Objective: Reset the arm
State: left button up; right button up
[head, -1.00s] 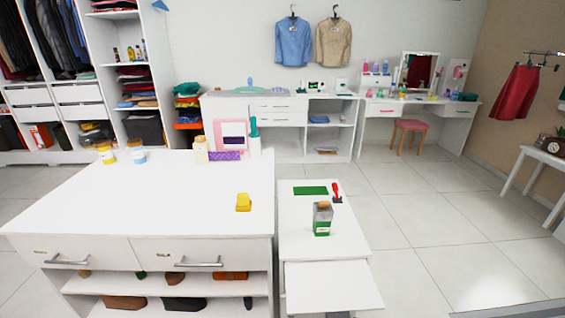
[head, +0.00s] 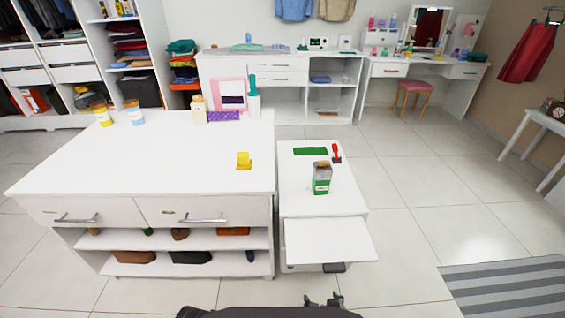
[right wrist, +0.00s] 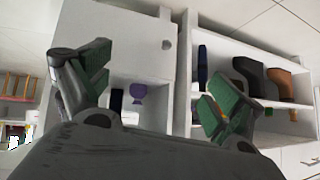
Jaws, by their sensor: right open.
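My right gripper (head: 324,301) shows at the bottom edge of the head view, in front of the small white cabinet (head: 327,241) and below its pulled-out top board. In the right wrist view its two green-padded fingers (right wrist: 155,95) are spread wide with nothing between them. Beyond them are the white furniture's open shelves, with a small purple object (right wrist: 138,94) and brown shoes (right wrist: 282,86). My left gripper is not in view.
A white island (head: 150,165) with drawers stands at left, holding a yellow item (head: 243,161) and jars. A green-and-grey box (head: 321,178) and red-handled tool (head: 336,152) stand on the small cabinet. Floor at right is clear, with a striped rug (head: 505,292).

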pick_arm(q)
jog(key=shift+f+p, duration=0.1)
jog(key=shift+p, duration=0.3)
pick_arm(e)
jog(key=s+d+r+g+h, duration=0.1)
jog(key=s+d+r+g, duration=0.1)
jog(key=s, duration=0.4)
jog(key=s+d+r+n+g+h, duration=0.1)
jog(key=s+d+r+g, duration=0.1)
jog(key=s+r+g, duration=0.3)
jog(key=shift+s+r, duration=0.6)
jog(key=shift+s, duration=0.35)
pick_arm(q)
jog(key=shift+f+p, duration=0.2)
jog(key=shift+p, duration=0.15)
pick_arm(e)
jog(key=shift+f, duration=0.2)
